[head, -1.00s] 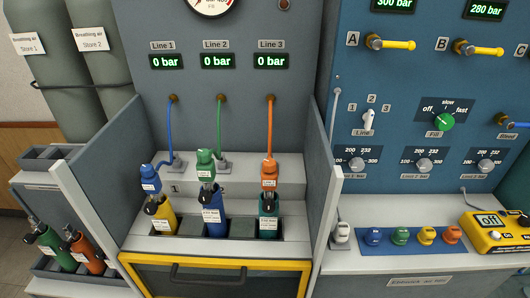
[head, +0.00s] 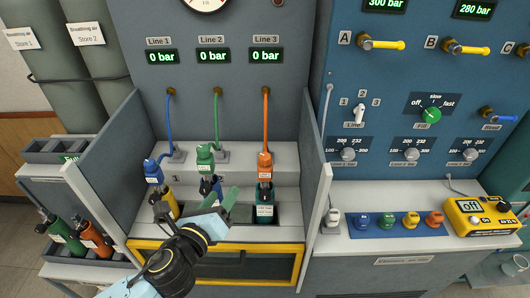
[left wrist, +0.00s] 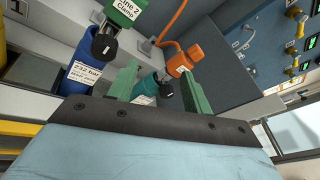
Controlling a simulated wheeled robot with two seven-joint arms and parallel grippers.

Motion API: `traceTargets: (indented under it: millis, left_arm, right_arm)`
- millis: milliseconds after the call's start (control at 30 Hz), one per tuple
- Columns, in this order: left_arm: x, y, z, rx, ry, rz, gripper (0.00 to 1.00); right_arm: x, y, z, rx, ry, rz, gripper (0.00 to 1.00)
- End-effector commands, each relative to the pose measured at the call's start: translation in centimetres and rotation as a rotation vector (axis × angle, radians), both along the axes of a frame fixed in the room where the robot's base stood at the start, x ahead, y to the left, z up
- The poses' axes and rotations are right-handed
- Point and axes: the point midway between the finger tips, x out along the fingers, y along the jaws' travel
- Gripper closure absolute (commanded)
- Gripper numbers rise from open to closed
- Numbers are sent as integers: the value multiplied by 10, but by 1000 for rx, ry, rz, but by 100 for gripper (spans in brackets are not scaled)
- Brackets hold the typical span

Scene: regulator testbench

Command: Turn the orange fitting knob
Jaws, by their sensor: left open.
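The orange fitting (head: 265,160) hangs on the orange hose of Line 3 and sits atop the teal cylinder (head: 265,212) in the right slot of the bench. It also shows in the left wrist view (left wrist: 196,53), just beyond the fingers. My left gripper (head: 220,198) has green fingers, open and empty, in front of the bench, left of the orange fitting. In the left wrist view the teal cylinder (left wrist: 147,84) shows between the fingers, partly hidden, with a black knob on it. My right gripper is in no view.
The green fitting (head: 205,157) and blue cylinder (left wrist: 72,75) stand close to the left gripper. The blue fitting (head: 153,172) is farther left on a yellow cylinder. Grey side walls (head: 313,170) bound the bench. Displays for all three lines read 0 bar.

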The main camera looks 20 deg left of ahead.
Motion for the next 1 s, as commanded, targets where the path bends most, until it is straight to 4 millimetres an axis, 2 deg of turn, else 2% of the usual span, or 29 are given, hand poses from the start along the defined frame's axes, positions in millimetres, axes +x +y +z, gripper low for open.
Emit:
traceTargets:
  millis: [33, 100, 267, 467, 1000]
  left_arm:
    - [2, -8, 11, 145, -57, -73, 50]
    - [3, -19, 22, 309, -124, -149, 50]
    - [3, -33, 32, 514, -208, -235, 50]
    - [19, -38, 34, 543, -223, -246, 50]
    - [115, -62, 33, 537, -219, -244, 50]
  right_arm:
    - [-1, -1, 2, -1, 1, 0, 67]
    - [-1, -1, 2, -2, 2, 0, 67]
    - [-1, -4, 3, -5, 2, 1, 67]
    - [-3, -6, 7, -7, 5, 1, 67]
    - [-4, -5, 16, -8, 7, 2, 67]
